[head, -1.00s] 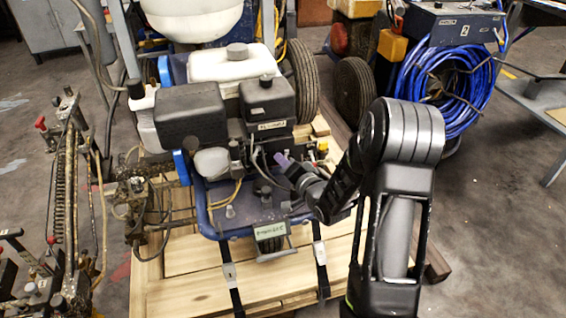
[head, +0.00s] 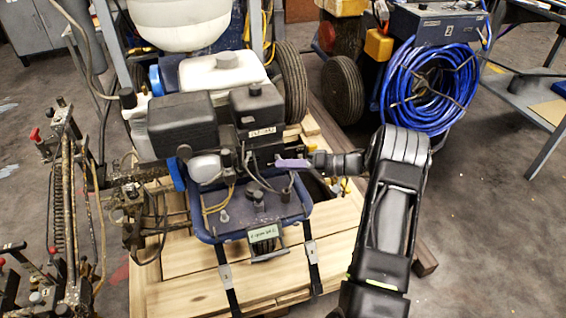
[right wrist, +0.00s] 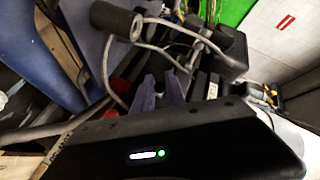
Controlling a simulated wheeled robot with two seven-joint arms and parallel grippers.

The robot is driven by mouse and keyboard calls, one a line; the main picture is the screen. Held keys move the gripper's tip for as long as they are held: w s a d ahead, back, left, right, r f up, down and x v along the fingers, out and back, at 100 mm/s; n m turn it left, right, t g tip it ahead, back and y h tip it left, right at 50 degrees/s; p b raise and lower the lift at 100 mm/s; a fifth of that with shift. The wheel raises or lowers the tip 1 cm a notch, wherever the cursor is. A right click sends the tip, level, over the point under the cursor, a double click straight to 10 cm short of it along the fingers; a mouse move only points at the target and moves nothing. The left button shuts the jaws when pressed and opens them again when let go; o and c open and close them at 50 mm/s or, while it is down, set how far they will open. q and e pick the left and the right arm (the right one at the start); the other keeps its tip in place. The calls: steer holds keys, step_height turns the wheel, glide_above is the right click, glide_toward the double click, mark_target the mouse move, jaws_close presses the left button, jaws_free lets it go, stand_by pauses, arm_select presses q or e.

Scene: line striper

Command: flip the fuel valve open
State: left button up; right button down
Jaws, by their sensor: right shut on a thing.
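The line striper's engine (head: 180,125) stands in the middle of the head view, with a black air-filter box and a white tank. My right gripper (head: 282,163), with purple fingers, reaches in from the right at the engine's lower right side. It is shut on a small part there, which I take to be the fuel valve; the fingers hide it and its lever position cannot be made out. The purple fingertips (right wrist: 160,92) also show in the right wrist view, close together among grey hoses and dark fittings. My left gripper is not in view.
The striper stands on a wooden pallet (head: 190,287) with straps. A blue hose reel (head: 435,85) and a tyre (head: 342,90) stand behind on the right. Levers and hoses (head: 62,200) crowd the left. A grey cylinder (right wrist: 115,20) shows near the fingers. Floor at right is clear.

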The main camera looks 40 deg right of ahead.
steer(key=shift+w+d+n+g+y, duration=0.1)
steer(key=shift+d+n+g+y, duration=0.4)
steer(key=shift+n+g+y, duration=0.5)
steer(key=c, duration=1.4)
jaws_free()
steer(key=shift+v, duration=3.9)
